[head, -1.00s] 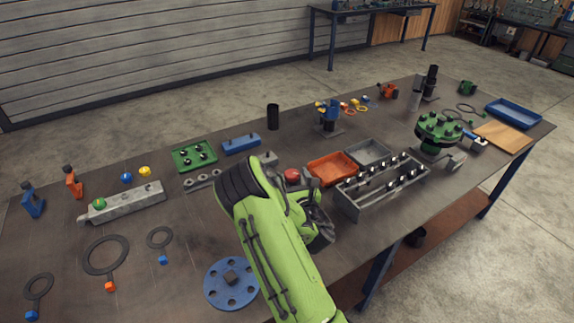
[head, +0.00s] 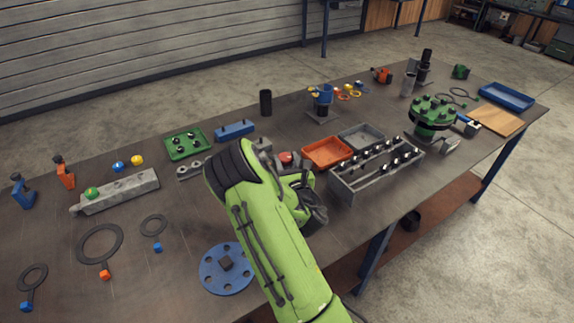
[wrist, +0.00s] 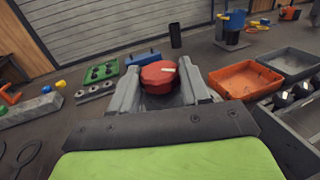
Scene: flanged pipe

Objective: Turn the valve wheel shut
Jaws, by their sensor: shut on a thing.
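The valve wheel is a red, faceted round knob with a pale mark on top; it shows in the wrist view (wrist: 160,77) and partly in the head view (head: 286,158). My gripper (wrist: 160,88) has its two grey fingers on the left and right sides of the wheel and is shut on it. In the head view my green arm hides the fingers and most of the wheel. The valve body under the wheel is mostly hidden, and how far the wheel is turned cannot be told.
An orange tray (head: 327,164) and a grey tray (head: 361,146) stand close to the right of the wheel. A rack of bolts (head: 350,188) lies nearer. A green tray (head: 187,154) and blue block (head: 235,131) lie behind left. A blue flange (head: 212,275) lies in front.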

